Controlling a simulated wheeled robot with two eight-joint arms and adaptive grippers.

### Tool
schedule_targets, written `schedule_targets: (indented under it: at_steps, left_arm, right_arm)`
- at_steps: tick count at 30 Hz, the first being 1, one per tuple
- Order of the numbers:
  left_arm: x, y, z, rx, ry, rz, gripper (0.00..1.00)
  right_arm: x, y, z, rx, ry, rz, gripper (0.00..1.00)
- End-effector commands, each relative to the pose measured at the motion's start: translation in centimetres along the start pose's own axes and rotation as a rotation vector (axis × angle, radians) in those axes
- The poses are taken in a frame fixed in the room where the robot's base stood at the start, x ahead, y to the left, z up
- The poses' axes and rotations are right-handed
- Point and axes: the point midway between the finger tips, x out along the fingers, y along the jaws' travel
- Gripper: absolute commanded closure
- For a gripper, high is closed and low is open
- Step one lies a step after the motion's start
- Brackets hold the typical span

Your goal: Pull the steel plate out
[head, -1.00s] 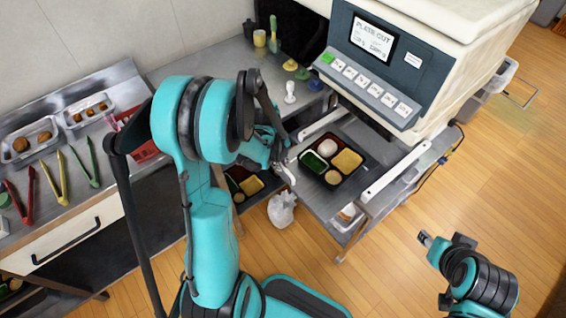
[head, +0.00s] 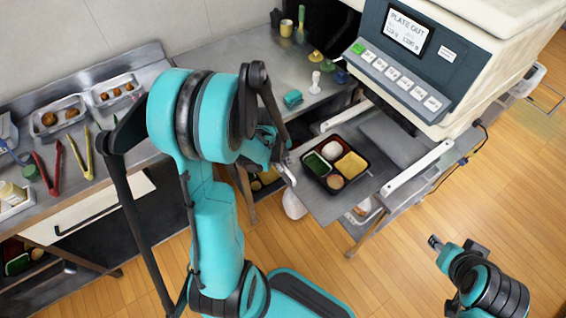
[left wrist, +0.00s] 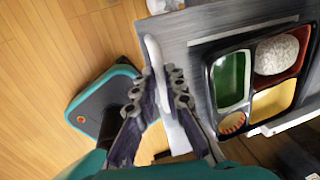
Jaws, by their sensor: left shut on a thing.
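The steel plate (head: 326,208) sticks out from under the machine between two white rails. A black bento tray (head: 336,190) with green, white, yellow and brown contents lies on it. The plate fills the middle of the left wrist view (left wrist: 193,65), with the tray (left wrist: 212,112) to its right. My left gripper (head: 286,170) is at the plate's outer edge; in the left wrist view its fingers (left wrist: 162,82) are shut on the pale handle (left wrist: 152,48) there. My right gripper (head: 434,241) hangs over the floor, apart from everything, too small to read.
The machine (head: 430,65) with its "PLATE OUT" screen stands behind the plate. A white rail (head: 418,171) runs along the plate's right. Counters with tongs (head: 80,152) and food trays (head: 60,115) are at the left. The wooden floor (head: 390,280) in front is open.

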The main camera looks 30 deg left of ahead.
Motion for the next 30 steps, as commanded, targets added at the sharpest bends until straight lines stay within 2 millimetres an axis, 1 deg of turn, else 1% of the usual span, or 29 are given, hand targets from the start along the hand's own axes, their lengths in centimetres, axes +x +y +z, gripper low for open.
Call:
schedule_targets:
  at_steps: [1, 2, 3, 12, 16, 20, 27, 30]
  left_arm:
    - [0.0, 0.0, 0.0, 0.000, -0.001, 0.001, 0.82]
    - [0.0, 0.0, 0.0, 0.000, -0.001, 0.001, 0.74]
    - [0.0, 0.0, 0.0, 0.000, -0.001, 0.001, 0.68]
    - [-0.1, 0.0, 0.0, 0.000, -0.001, 0.001, 0.68]
    - [-1.0, 0.0, 0.0, -0.001, -0.001, 0.000, 0.68]
    - [-3.0, 0.1, 0.0, -0.001, -0.001, 0.000, 0.68]
    - [-7.9, 0.1, 0.0, -0.001, -0.001, 0.000, 0.68]
    - [-9.7, 0.1, 0.0, -0.001, -0.001, 0.001, 0.68]
  right_arm:
    - [0.0, 0.0, 0.0, 0.000, 0.000, 0.000, 0.60]
    - [0.0, 0.0, 0.0, 0.000, 0.000, 0.000, 0.60]
    - [0.0, 0.0, 0.0, 0.000, 0.000, 0.000, 0.60]
    - [0.0, 0.0, 0.0, 0.000, 0.000, 0.000, 0.60]
    - [0.0, 0.0, 0.0, 0.000, 0.000, 0.000, 0.60]
    - [0.0, 0.0, 0.0, 0.000, 0.000, 0.000, 0.60]
    - [0.0, 0.0, 0.0, 0.000, 0.000, 0.000, 0.60]
    - [0.0, 0.0, 0.0, 0.000, 0.000, 0.000, 0.60]
